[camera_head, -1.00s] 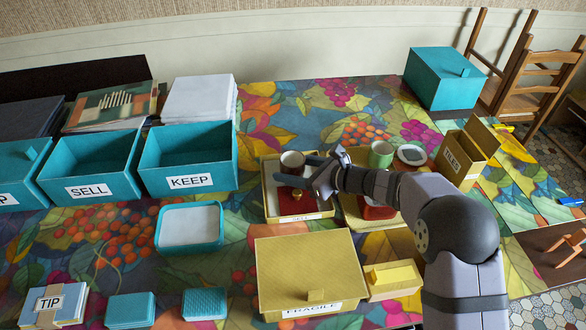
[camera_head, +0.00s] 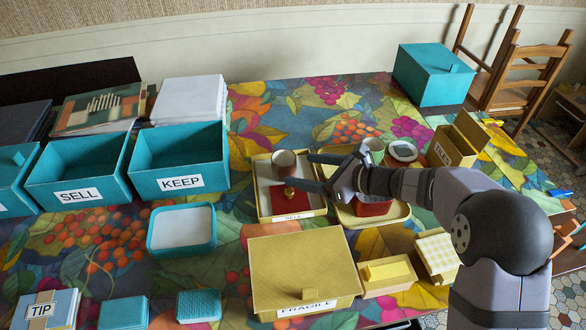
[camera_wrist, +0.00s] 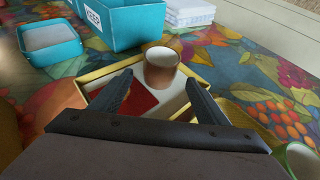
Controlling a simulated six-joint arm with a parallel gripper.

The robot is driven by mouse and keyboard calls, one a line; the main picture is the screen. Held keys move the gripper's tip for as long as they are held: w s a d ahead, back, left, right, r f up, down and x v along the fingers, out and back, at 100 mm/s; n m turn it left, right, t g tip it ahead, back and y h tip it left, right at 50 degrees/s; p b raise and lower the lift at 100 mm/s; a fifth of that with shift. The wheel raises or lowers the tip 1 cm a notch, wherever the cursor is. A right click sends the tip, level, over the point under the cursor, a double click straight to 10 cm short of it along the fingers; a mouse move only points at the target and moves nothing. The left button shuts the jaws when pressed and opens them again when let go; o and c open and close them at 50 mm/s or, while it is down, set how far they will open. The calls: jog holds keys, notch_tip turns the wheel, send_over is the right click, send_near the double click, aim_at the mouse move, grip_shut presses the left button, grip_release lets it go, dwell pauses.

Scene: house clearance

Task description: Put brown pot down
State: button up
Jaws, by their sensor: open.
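The brown pot (camera_head: 284,163), a small cup-like pot with a pale inside, stands upright in the back of the yellow tray labelled SELL (camera_head: 263,202). It also shows in the wrist view (camera_wrist: 160,72), near the tray's far edge. A dark red item (camera_head: 292,203) lies in the same tray in front of the pot, with a small brass piece by it. My gripper (camera_head: 299,170) is open and empty, just right of the pot. In the wrist view its fingers (camera_wrist: 159,84) point toward the pot, apart from each other, with the pot ahead between the tips.
A second yellow tray (camera_head: 395,217) with a red item (camera_head: 372,207) stands right, partly under my arm. The FRAGILE box (camera_head: 300,262) is in front; teal SELL (camera_head: 78,178) and KEEP (camera_head: 180,158) bins are left.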

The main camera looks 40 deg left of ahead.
jog(key=shift+v, duration=2.15)
